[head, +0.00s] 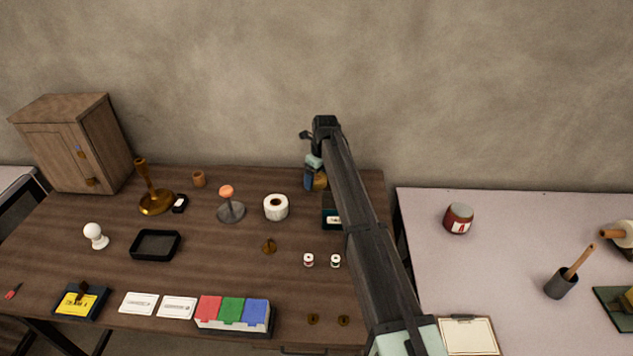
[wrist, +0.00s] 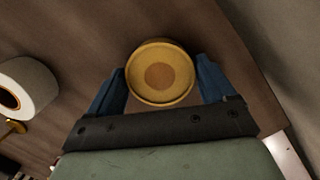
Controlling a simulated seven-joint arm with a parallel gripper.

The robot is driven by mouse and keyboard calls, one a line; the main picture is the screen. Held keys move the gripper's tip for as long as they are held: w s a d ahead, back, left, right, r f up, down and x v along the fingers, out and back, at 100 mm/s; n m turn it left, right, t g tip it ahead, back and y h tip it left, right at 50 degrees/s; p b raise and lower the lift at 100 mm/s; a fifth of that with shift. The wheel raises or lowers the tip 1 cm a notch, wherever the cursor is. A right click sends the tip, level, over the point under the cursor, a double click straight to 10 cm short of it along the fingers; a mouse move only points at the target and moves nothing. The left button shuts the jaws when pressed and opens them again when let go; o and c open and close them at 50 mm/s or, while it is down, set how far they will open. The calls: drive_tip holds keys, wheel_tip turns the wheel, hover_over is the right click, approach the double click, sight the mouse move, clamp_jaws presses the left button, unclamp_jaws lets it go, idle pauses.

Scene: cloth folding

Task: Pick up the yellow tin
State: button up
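The yellow tin (wrist: 160,75) is round and seen from above in the wrist view, with a brownish disc in the middle of its top. In the head view a small part of the tin (head: 320,181) shows near the back right of the wooden table, mostly hidden by my arm and gripper. My gripper (wrist: 161,66) has its two blue fingers apart, one on each side of the tin. A gap shows at the right finger; the left finger is close to the rim, and I cannot tell whether it touches. My gripper also shows in the head view (head: 309,177).
A white roll (head: 276,207) stands left of the tin and also shows in the wrist view (wrist: 30,85). A dark labelled box (head: 331,219) sits in front of the tin, partly behind my arm. The wall is behind; the table's right edge is close.

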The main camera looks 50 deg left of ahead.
drive_tip(key=c, duration=0.9)
drive_tip(key=shift+r, duration=0.1)
